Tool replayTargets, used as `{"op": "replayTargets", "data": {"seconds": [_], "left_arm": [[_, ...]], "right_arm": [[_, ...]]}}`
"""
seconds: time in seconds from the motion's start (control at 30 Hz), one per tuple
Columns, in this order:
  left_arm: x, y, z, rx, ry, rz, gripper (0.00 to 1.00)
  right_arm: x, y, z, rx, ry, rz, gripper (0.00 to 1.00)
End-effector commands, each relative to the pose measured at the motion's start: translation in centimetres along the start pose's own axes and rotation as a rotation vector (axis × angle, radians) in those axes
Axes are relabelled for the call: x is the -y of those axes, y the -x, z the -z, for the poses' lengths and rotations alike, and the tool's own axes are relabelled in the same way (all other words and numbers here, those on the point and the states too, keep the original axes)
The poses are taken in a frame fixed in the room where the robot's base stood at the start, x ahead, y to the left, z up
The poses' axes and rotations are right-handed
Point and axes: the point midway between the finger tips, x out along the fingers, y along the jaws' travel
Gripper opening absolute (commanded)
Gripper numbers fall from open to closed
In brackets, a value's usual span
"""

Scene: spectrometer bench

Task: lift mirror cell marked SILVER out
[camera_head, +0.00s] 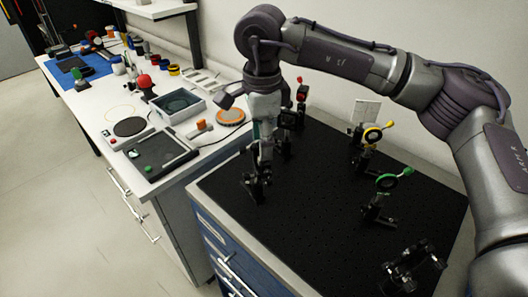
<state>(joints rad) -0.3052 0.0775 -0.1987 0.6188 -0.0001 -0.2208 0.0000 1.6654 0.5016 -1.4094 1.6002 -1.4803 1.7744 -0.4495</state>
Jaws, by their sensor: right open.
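My right gripper (262,160) is open and points down over the left part of the black breadboard (310,225). It is at a small black mount (256,187); I cannot tell whether they touch. No SILVER mark is readable, so I cannot tell which is the named cell. My left gripper is out of view.
A white bench (98,118) on the left holds a grey bin (178,104), a dark tray (160,156), an orange-rimmed disc (231,116) and a blue mat (85,72) with small items. A white card (367,110) stands at the back. The board's front middle is clear.

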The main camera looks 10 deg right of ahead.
Motion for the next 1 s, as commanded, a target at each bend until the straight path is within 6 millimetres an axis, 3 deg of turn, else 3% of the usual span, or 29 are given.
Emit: {"op": "replayTargets", "data": {"seconds": [0.1,0.43,0.77,1.0], "left_arm": [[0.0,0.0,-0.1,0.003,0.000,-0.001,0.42],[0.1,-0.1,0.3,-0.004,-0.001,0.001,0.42],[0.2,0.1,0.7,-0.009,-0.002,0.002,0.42],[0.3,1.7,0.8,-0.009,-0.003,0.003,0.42]], "right_arm": [[0.0,0.0,0.0,0.000,0.000,0.000,0.53],[0.0,0.0,0.0,0.000,0.000,0.000,0.00],[0.0,0.4,0.0,0.000,0.000,0.001,0.00],[0.0,3.1,-0.1,0.001,0.001,0.001,0.00]]}}
